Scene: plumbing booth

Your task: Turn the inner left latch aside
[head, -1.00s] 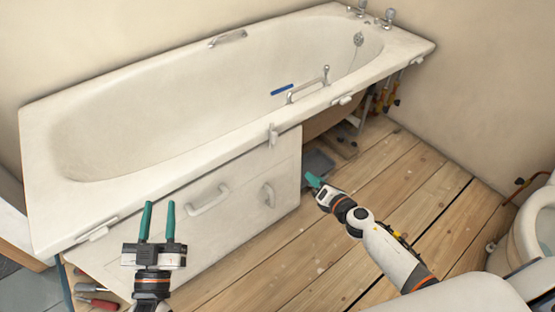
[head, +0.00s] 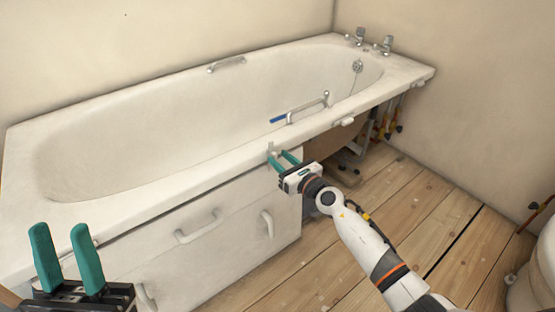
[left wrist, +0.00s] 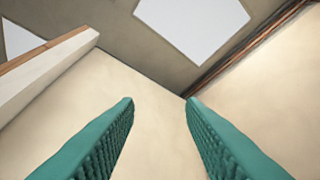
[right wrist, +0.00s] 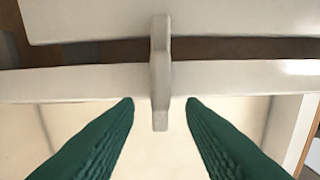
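The inner left latch (head: 270,149) is a small pale upright bar under the bath rim, at the right end of the white panel (head: 232,208). In the right wrist view the latch (right wrist: 160,70) stands straight across the dark gap between two white edges. My right gripper (head: 279,159) is open at the latch. Its green fingertips sit one on each side of the latch's near end, with a visible gap on both sides. My left gripper (head: 62,235) is open and empty at the lower left, fingers pointing up; in its wrist view only walls and ceiling lie beyond.
The white bath (head: 200,120) fills the back. Another latch (head: 345,121) is under the rim further right, by the open underside with pipes (head: 390,118). The panel has handles (head: 199,227). Wooden floor (head: 440,220) is clear at right; a toilet (head: 535,270) stands at the right edge.

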